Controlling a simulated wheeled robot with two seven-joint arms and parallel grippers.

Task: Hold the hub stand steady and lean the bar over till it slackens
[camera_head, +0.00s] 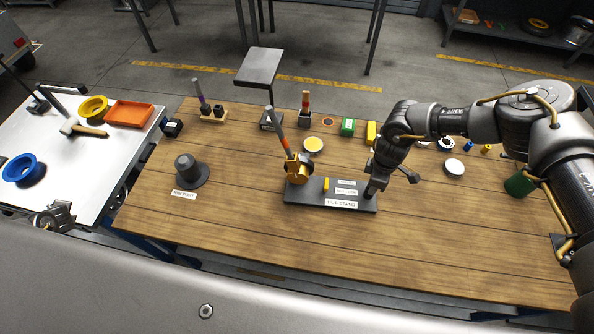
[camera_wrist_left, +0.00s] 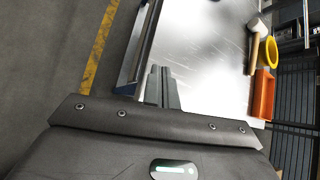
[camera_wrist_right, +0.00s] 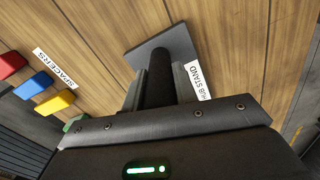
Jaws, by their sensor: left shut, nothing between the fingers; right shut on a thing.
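The hub stand (camera_head: 315,197) is a dark, flat base on the wooden bench, with a white name label in front. At its left end sits a yellow and dark hub (camera_head: 298,168). The bar (camera_head: 278,135), grey with an orange part, rises from the hub and tilts up to the left. My right gripper (camera_head: 373,186) is at the stand's right end. In the right wrist view, it is shut on the stand's black post (camera_wrist_right: 158,88), above the base (camera_wrist_right: 178,42). My left gripper (camera_head: 62,214) is shut and empty, low over the white table, away from the bar.
A grey post on a round foot (camera_head: 188,170) stands left of the stand. The white table (camera_head: 100,165) holds a blue ring (camera_head: 22,170), a hammer (camera_head: 85,129) and an orange tray (camera_head: 130,113). Coloured spacers (camera_wrist_right: 57,102) lie near my right gripper. The bench front is clear.

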